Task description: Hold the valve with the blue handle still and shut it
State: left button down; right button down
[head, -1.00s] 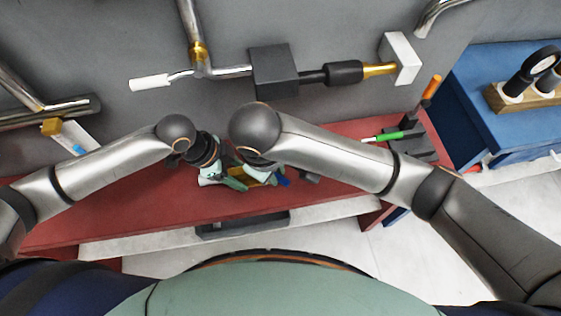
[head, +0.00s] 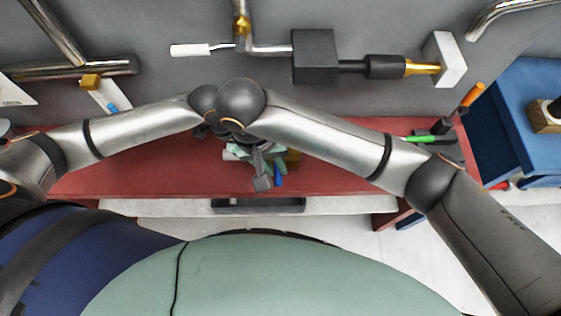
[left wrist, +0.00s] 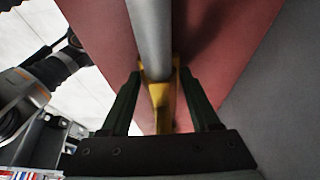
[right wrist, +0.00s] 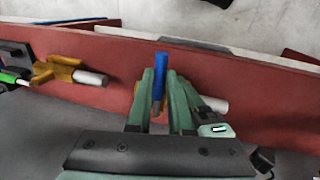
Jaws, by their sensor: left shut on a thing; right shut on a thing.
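The valve has a yellow brass body, a pale pipe and a blue handle. In the left wrist view, the brass body (left wrist: 160,96) and its pipe (left wrist: 150,40) lie between the fingers of my left gripper (left wrist: 161,75), which is shut on the valve. In the right wrist view, the blue handle (right wrist: 159,76) is between the fingers of my right gripper (right wrist: 164,76), shut on it. A pale pipe end (right wrist: 215,103) shows to the right, and the handle lies roughly across it. In the head view, the blue handle (head: 278,176) shows low, with most of the valve hidden behind my grippers.
The red bench (head: 150,172) runs below the wall pipes. A dark fixture (head: 447,147) with a green-handled item (head: 420,139) stands at its right end. Another brass fitting (right wrist: 55,70) shows in the right wrist view. A blue table (head: 500,110) is further right.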

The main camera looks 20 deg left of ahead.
jog(key=shift+a+m, duration=0.15)
jog(key=shift+m, duration=0.15)
jog(key=c, duration=0.8)
grip_release()
jog(key=r, duration=0.4)
jog(key=a+r, duration=0.1)
jog(key=r, duration=0.3)
jog(key=a+r, duration=0.1)
jog(key=r, duration=0.3)
jog(key=shift+s+a, duration=0.1)
jog(key=shift+s, duration=0.2)
pick_arm(q)
jog(key=shift+c, duration=0.2)
grip_release()
pick_arm(e)
jog(key=shift+f, duration=0.1)
